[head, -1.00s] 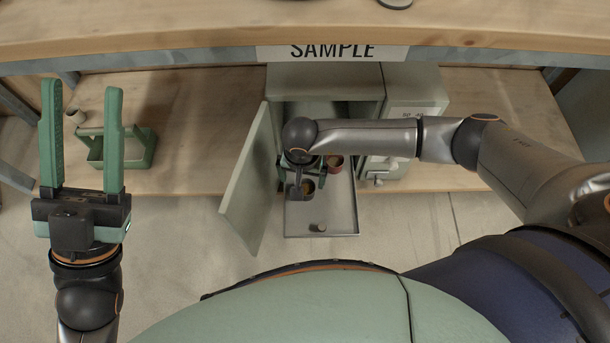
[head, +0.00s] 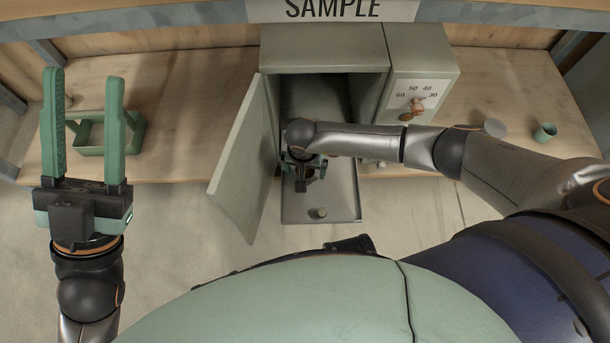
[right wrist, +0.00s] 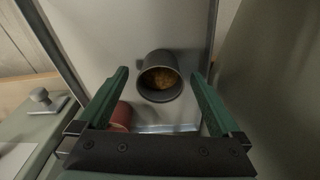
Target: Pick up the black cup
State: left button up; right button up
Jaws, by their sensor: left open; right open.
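The black cup (right wrist: 160,82), dark grey with a yellow-brown filling, stands on the tray in the right wrist view. My right gripper (right wrist: 160,73) is open, with one finger on each side of the cup in the picture; whether either touches it I cannot tell. In the head view my right gripper (head: 304,172) is over the pulled-out tray (head: 340,208), and my arm hides the cups. My left gripper (head: 84,82) is open and empty, away at the left.
A red cup (right wrist: 122,115) is beside my right gripper's left finger. The cabinet's open door (head: 242,160) stands left of the tray. A dial panel (head: 417,95) is at its right. A green holder (head: 105,133) and a green cup (head: 545,132) are on the bench.

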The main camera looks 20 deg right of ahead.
jog(key=shift+f, duration=0.15)
jog(key=c, duration=1.4)
